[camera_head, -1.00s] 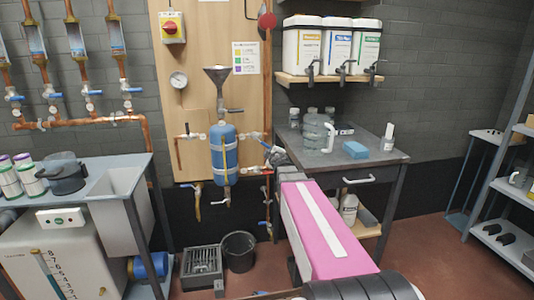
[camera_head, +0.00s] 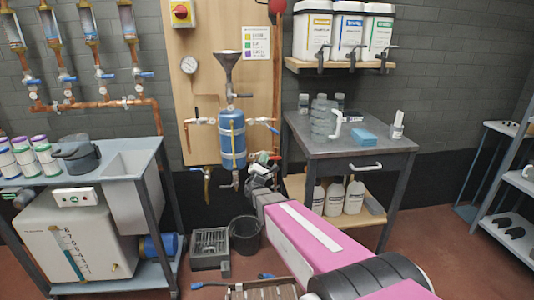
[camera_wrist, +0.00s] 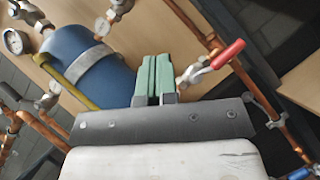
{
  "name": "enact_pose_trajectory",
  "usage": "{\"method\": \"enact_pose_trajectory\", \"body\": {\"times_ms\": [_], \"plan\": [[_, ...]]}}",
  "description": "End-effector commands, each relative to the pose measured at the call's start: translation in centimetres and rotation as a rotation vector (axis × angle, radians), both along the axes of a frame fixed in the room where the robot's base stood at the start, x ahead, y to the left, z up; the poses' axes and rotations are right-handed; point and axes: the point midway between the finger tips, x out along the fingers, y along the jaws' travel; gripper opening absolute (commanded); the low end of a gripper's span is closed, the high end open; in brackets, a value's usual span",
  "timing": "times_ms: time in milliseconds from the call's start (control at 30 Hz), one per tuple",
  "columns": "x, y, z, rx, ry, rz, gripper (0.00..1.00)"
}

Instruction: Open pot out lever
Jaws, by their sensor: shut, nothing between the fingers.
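The blue pot (camera_head: 231,140) stands upright on the wooden board under a grey funnel (camera_head: 227,66). It also shows tilted at the left of the wrist view (camera_wrist: 98,68). In the wrist view a red-handled lever (camera_wrist: 228,54) sits on a valve at a copper pipe, its handle crosswise to the pipe. My gripper (camera_wrist: 156,74) has green fingers pressed together, empty, between the pot and this valve, apart from the red handle in the picture. In the head view my gripper (camera_head: 263,164) is just right of the pot's lower end and hides pipework behind it.
A grey bench (camera_head: 390,143) with bottles stands at the right, and a sink unit (camera_head: 130,165) at the left. A black bucket (camera_head: 245,234) and a grey crate (camera_head: 209,248) stand on the floor below the board.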

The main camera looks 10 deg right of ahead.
Motion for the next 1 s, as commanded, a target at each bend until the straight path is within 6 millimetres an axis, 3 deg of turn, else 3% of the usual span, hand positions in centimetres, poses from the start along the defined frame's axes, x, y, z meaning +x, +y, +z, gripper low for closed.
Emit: {"method": "enact_pose_trajectory", "body": {"times_ms": [467, 700, 1000], "plan": [[7.5, -2.9, 3.8, 0.003, 0.000, 0.001, 0.00], [7.7, -4.8, 6.3, 0.004, 0.000, 0.001, 0.00], [7.9, -5.3, 7.0, 0.004, 0.001, 0.002, 0.00]]}}
